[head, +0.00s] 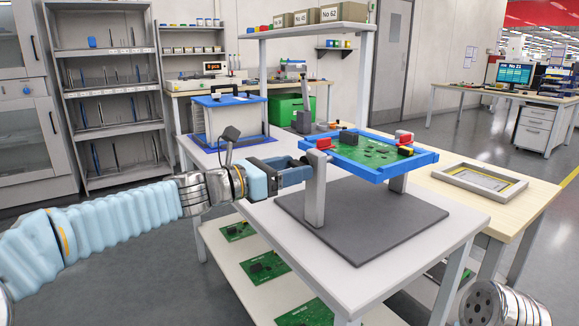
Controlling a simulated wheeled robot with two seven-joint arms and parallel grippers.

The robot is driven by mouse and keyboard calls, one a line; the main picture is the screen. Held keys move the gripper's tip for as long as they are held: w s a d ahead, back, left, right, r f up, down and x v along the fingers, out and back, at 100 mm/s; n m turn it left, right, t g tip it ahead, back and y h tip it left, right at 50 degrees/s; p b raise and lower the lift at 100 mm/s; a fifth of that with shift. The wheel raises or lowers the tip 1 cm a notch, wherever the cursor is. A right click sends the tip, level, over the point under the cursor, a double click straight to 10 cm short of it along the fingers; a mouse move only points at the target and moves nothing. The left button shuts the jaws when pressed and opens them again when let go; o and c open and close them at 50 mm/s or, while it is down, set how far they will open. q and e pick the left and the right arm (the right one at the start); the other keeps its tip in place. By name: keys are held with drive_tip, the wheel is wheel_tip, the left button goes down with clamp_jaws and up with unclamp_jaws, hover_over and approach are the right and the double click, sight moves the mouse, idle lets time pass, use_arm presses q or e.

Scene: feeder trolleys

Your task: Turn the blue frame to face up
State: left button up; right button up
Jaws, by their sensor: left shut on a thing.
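The blue frame (372,172) holds a green circuit board (360,150) and is carried between two grey posts (315,190) on a dark grey base plate (380,222). The board's side with black, red and yellow parts is visible from above, and the frame looks close to level. My left gripper (304,168) comes in from the left and is shut at the frame's left side, by the near post. The fingertips are partly hidden there, so the exact grip spot is unclear. My right arm shows only as a metal link at the bottom right; its gripper is out of view.
The stand is on a white trolley (262,222) with several green boards on its lower shelf (215,245). A blue-lidded box (228,122) stands behind. A wooden table (462,215) with a grey tray (480,184) is at the right.

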idle(0.3)
use_arm(q)
drive_tip(key=o, duration=1.5)
drive_tip(key=b+v, duration=0.1)
drive_tip(key=v, duration=1.2)
drive_tip(key=shift+s+a+b, duration=0.2)
drive_tip(key=shift+a+b, duration=0.1)
drive_tip(key=shift+a, duration=0.05)
